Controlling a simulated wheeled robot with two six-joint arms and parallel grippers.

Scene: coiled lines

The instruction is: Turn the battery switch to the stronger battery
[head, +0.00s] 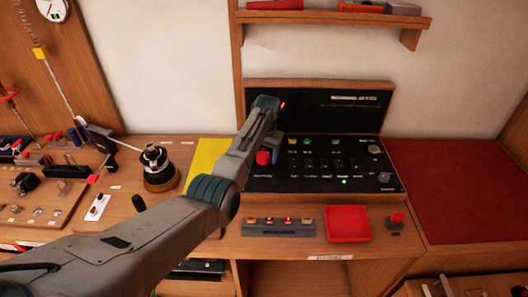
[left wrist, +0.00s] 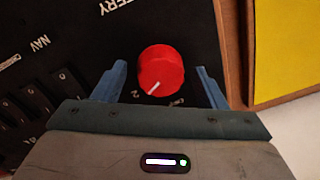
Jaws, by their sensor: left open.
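The battery switch is a round red knob (head: 263,158) at the left of the black panel (head: 330,180) in the head view. In the left wrist view the red knob (left wrist: 161,71) shows a white pointer line aimed at its lower left, near a "2" mark; other lettering by it is partly covered. My left gripper (left wrist: 161,80) is open, with one blue finger on each side of the knob and visible gaps. In the head view my left arm hides much of the gripper (head: 270,145). No battery readings are legible. My right gripper is out of view.
A yellow sheet (head: 203,160) lies left of the panel. A winch (head: 157,165) with line stands farther left. A red tray (head: 347,223) and a row of small buttons (head: 278,226) sit in front. The dark red mat (head: 435,185) at right is clear.

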